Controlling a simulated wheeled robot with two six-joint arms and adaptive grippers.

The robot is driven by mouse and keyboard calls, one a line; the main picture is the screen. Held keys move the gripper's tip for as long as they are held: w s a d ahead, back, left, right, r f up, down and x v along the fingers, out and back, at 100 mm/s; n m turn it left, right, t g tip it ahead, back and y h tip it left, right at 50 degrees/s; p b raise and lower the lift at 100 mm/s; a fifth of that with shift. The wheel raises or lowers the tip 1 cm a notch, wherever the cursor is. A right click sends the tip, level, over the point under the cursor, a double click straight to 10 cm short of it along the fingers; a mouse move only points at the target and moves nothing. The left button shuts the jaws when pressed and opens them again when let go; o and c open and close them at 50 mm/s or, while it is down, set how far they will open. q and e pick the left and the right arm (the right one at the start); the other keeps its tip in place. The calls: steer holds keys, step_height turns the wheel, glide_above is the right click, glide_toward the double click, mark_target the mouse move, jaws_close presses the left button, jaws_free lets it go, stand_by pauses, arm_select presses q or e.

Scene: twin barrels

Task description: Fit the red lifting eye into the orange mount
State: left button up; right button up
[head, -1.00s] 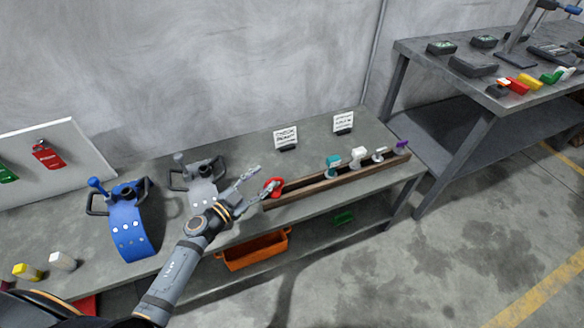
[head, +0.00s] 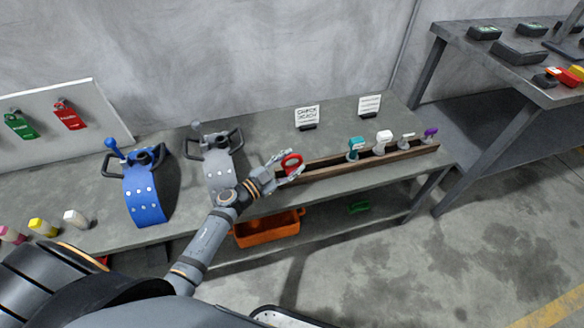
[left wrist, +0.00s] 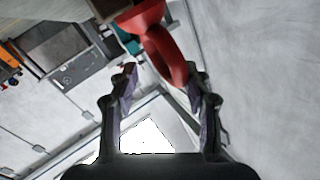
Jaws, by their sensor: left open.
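The red lifting eye (head: 291,161) is at the left end of the brown rack on the bench. My left gripper (head: 284,168) is open at the eye, its fingers reaching toward it from the left. In the left wrist view the red eye (left wrist: 166,50) is a ring with a wider end, ahead of and partly between the open fingertips (left wrist: 163,85). I cannot tell whether a finger touches it. I cannot make out an orange mount for certain. My right gripper is out of view.
The brown rack (head: 330,170) holds a teal piece (head: 355,146), a white piece (head: 383,139) and a purple piece (head: 430,132). Blue (head: 145,198) and grey (head: 218,172) curved stands are on the left. An orange bin (head: 268,229) is on the shelf below. A second table (head: 520,85) stands right.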

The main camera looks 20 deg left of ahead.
arm_select(q)
steer(key=x, duration=0.5)
steer(key=shift+b, duration=0.3)
jaws_close()
